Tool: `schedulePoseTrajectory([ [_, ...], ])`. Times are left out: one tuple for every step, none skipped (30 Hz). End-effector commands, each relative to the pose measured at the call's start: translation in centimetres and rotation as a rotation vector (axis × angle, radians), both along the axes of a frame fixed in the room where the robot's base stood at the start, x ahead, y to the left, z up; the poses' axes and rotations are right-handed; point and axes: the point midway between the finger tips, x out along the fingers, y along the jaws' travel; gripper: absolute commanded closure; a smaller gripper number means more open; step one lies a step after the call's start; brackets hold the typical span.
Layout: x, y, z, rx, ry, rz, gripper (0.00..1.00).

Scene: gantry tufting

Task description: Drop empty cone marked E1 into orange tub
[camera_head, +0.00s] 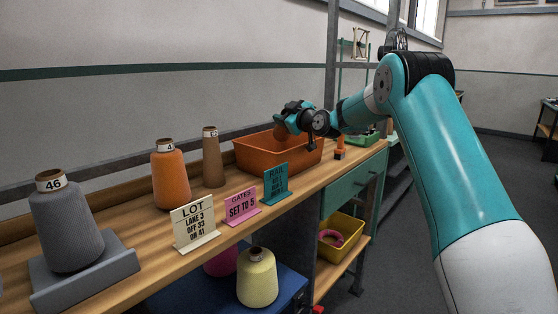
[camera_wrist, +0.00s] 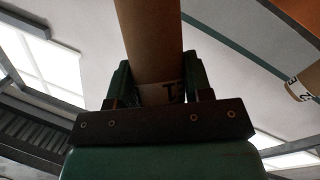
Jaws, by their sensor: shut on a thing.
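My gripper (camera_head: 291,118) is above the orange tub (camera_head: 261,156) at the back of the bench. In the wrist view, its jaws (camera_wrist: 163,85) are shut on a bare brown cone (camera_wrist: 152,35). The cone's white label is partly covered by the jaws, and its full marking cannot be read. In the head view, the held cone (camera_head: 282,131) shows only as a small brown piece beside the jaws, close over the tub. The tub's inside is mostly hidden by its front wall.
Another bare brown cone (camera_head: 212,160) stands left of the tub, beside an orange yarn cone (camera_head: 171,180). A grey cone (camera_head: 64,225) stands at the front left. LOT (camera_head: 195,225), pink (camera_head: 241,206) and teal (camera_head: 276,184) signs line the front edge.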

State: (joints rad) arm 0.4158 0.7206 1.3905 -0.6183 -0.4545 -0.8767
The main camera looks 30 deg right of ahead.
Motion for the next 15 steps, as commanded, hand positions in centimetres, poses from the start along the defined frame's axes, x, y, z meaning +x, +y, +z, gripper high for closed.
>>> schedulePoseTrajectory([
  [0.0,0.0,-1.0,0.001,0.002,0.001,0.85],
  [0.0,0.1,-1.4,0.001,0.002,0.001,0.85],
  [0.0,0.1,-1.8,0.0,0.001,0.002,0.85],
  [0.0,0.2,-2.1,0.0,0.0,0.002,0.85],
  [0.0,0.2,-2.3,0.0,0.0,0.002,0.85],
  [0.1,0.2,-2.6,0.0,0.0,0.004,0.85],
  [0.1,0.2,-2.7,0.0,0.0,0.004,0.85],
  [0.1,0.3,-2.8,0.0,0.0,0.004,0.85],
  [0.1,0.3,-2.9,0.0,0.0,0.004,0.85],
  [0.1,0.3,-2.9,0.0,0.0,0.004,0.85],
  [0.1,0.3,-2.9,0.0,0.0,0.005,0.85],
  [0.1,0.4,-2.8,0.0,0.0,0.005,0.85],
  [0.1,0.4,-2.8,0.0,0.0,0.005,0.85],
  [0.1,0.4,-2.8,0.0,0.0,0.005,0.85],
  [0.1,0.4,-2.8,0.0,0.0,0.005,0.85],
])
